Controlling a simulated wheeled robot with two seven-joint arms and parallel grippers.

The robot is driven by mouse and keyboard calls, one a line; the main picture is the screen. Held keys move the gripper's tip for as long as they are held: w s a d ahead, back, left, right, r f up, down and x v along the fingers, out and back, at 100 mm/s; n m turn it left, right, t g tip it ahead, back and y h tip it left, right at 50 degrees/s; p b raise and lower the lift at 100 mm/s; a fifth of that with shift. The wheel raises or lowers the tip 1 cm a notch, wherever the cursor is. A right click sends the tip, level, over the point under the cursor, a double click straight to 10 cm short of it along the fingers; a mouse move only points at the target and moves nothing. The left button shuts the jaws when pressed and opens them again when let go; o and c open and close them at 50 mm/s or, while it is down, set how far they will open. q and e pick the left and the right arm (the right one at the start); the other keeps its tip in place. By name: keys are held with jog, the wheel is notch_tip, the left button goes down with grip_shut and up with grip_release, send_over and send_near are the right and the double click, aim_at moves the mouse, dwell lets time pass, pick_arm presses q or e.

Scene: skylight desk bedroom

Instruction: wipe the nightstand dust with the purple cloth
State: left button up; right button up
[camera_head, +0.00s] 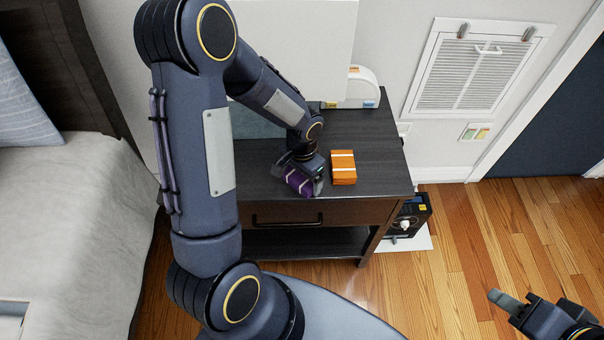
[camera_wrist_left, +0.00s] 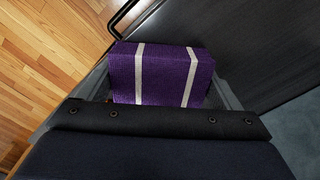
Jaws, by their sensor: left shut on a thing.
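The nightstand (camera_head: 375,180) is dark wood with a drawer and a black handle. My left gripper (camera_head: 303,172) is shut on the purple cloth (camera_head: 297,182), a folded block with white stripes, at the nightstand's front edge. In the left wrist view the purple cloth (camera_wrist_left: 160,75) sits between the fingers, over the dark top. Whether it touches the top I cannot tell. I make out no dust; my left arm hides part of the top. My right gripper (camera_head: 510,305) is at the lower right, over the floor, only partly in view.
An orange folded cloth (camera_head: 343,167) with a white stripe lies on the nightstand just right of my left gripper. A white rounded object (camera_head: 364,84) stands at the back. A bed (camera_head: 75,220) is at the left. A black device (camera_head: 408,222) sits beside the nightstand's right side.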

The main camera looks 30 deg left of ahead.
pick_arm(q)
jog(key=shift+r+p, duration=2.1)
jog(key=shift+r, duration=0.9)
jog(key=shift+r, duration=0.1)
jog(key=shift+r+p, duration=1.15)
jog(key=shift+r, duration=0.35)
jog(key=shift+f, duration=0.1)
